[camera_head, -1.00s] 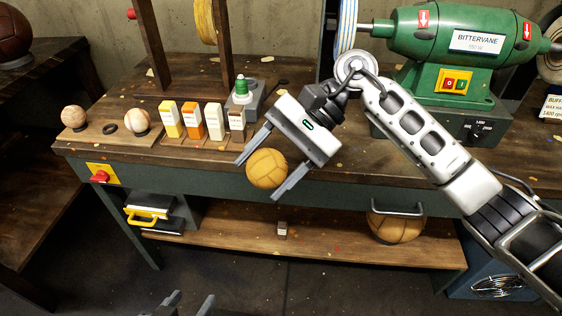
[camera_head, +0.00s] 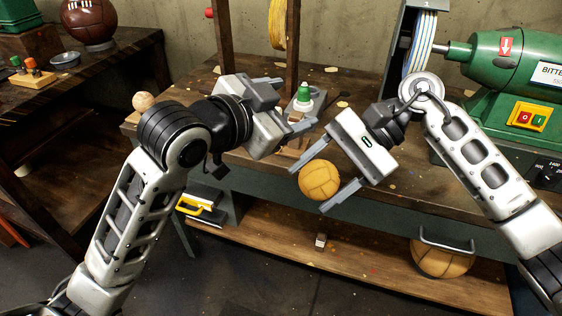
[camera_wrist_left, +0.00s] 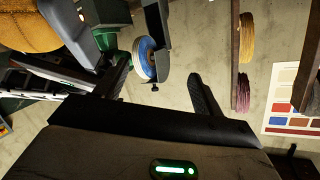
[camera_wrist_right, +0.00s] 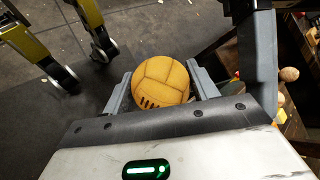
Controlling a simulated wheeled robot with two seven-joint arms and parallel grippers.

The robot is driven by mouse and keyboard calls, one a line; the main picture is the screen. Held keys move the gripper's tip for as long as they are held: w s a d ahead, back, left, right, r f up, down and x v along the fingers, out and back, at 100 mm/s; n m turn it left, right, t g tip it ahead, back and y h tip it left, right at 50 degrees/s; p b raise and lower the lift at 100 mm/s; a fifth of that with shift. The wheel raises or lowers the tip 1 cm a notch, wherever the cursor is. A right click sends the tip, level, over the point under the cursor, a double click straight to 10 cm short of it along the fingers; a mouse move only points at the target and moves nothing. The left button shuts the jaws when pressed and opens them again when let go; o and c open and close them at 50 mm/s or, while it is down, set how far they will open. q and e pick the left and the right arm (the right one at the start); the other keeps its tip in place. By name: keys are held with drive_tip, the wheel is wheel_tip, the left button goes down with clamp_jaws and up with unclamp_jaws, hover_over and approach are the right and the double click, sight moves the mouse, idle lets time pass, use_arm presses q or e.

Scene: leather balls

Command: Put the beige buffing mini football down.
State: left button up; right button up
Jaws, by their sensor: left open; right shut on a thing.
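The beige mini football (camera_head: 320,181), a tan panelled ball, is held between the two fingers of my right gripper (camera_head: 309,189), in front of the workbench's front edge. In the right wrist view the ball (camera_wrist_right: 161,82) sits between both fingers, with dark lacing marks low on its left. My left gripper (camera_head: 297,102) is open and empty, above the bench just up and left of the right gripper. In the left wrist view part of the ball (camera_wrist_left: 28,28) shows at the top left, outside the left fingers.
The workbench (camera_head: 400,190) carries a green buffing machine (camera_head: 495,65) at right and a green-capped bottle (camera_head: 303,95). Another tan ball (camera_head: 440,262) sits on the lower shelf (camera_head: 370,265). A brown ball (camera_head: 89,20) stands on the left table. My left arm hides part of the bench.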

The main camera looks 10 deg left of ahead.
use_arm(q)
wheel_tip(320, 180, up, 5)
drive_tip(key=s+d+m, duration=0.2)
drive_tip(key=m, duration=0.1)
drive_tip(key=m+g+y, duration=0.3)
drive_tip(key=m+g, duration=0.2)
drive_tip(key=m, duration=1)
approach(315, 179)
drive_tip(key=x, duration=1.1)
drive_tip(key=shift+w+d+f, duration=0.1)
drive_tip(key=shift+w+f, duration=0.05)
